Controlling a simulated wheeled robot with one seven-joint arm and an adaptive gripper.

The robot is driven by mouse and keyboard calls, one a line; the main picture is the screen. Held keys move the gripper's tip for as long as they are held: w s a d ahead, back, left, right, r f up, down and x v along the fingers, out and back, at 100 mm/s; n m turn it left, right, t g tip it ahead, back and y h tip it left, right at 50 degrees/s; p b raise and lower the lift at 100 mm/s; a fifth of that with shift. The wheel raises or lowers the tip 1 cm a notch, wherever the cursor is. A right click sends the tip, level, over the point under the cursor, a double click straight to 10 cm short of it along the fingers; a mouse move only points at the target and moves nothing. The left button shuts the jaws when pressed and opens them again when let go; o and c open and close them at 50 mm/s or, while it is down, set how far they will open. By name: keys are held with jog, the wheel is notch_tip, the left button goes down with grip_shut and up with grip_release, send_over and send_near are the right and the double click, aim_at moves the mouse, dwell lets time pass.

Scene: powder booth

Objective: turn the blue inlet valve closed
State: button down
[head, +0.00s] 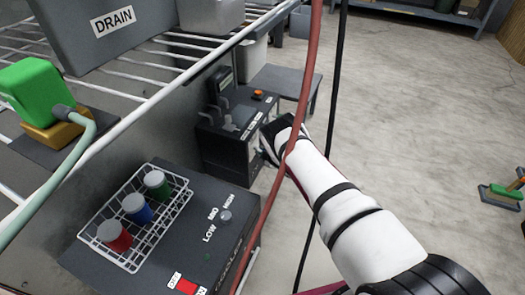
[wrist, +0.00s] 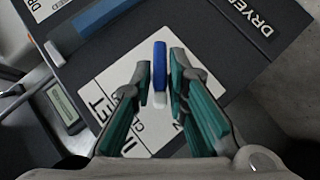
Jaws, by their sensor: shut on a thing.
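The blue inlet valve (wrist: 160,62) shows in the wrist view as a narrow upright blue handle with a pale lower end. It stands over a white label with partly covered lettering, on the dark dryer box (wrist: 225,55). My gripper (wrist: 160,78) is shut on the handle, with one teal-padded finger on each side. In the head view my gripper (head: 268,152) is at the right side of the dark dryer box (head: 222,150). The valve is hidden there behind my gripper and wrist.
A red hose (head: 306,75) and a black cable (head: 336,80) hang across my arm's side. A wire basket (head: 160,235) of coloured jars sits on a dark box with a knob (head: 225,215). A wire shelf (head: 150,97) is at left. Open floor (head: 420,110) lies right.

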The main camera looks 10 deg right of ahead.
jog(key=m+g+b, duration=0.1)
jog(key=g+y, duration=0.1)
jog(key=m+g+y+b, duration=0.1)
jog(key=g, duration=0.1)
jog(key=shift+w+d+r+m+b, duration=0.1)
jog(key=shift+w+d+m+b, duration=0.1)
jog(key=shift+w+m+b, duration=0.1)
jog(key=shift+r+m+g+y+b, duration=0.1)
jog(key=shift+m+g+y+b, duration=0.6)
jog(key=shift+g, duration=0.6)
jog(key=shift+y, duration=0.3)
jog(key=c, duration=1.7)
grip_release()
jog(key=v, duration=1.2)
jog(key=shift+w+r, duration=0.1)
jog(key=shift+w, duration=0.1)
